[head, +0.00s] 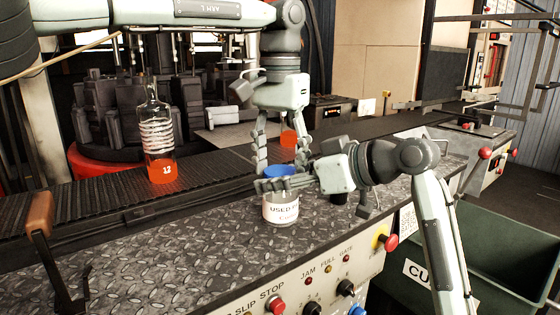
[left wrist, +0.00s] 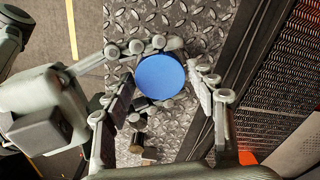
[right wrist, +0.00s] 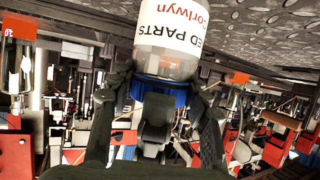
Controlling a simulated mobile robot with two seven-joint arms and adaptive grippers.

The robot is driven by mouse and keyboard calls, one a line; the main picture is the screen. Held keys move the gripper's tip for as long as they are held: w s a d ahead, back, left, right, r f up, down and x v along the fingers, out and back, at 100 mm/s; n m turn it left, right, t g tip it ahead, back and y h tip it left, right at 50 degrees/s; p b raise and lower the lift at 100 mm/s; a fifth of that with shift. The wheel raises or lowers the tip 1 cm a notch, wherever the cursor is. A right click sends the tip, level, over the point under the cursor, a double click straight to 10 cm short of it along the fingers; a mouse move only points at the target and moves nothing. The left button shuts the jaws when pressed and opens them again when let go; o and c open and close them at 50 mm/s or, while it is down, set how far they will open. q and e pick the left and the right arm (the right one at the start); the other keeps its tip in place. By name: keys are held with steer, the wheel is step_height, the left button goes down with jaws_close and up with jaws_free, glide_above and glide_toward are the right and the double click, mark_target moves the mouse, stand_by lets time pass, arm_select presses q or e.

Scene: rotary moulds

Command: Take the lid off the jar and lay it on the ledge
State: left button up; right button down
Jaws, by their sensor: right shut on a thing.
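The jar (head: 281,210) is a short clear container with a white label reading "USED PARTS". It stands upright on the tread-plate ledge (head: 190,230). Its round blue lid (head: 279,170) is on top; it also shows in the left wrist view (left wrist: 160,77). My right gripper (head: 268,186) reaches in from the right and is shut on the jar close under the lid, hiding part of the rim. In the right wrist view the jar (right wrist: 172,40) appears upside down between the fingers. My left gripper (head: 282,163) points down from above, open, its fingers apart on either side of the lid.
A bottle with orange contents (head: 160,150) stands on the dark conveyor (head: 215,165) behind the ledge; another orange item (head: 289,139) is behind my left gripper. Buttons and knobs line the front panel (head: 320,280). A green bin (head: 500,255) is at right.

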arm_select(q)
steer(key=c, duration=0.9)
steer(key=n, duration=0.3)
steer(key=o, duration=1.3)
steer(key=shift+r, duration=0.15)
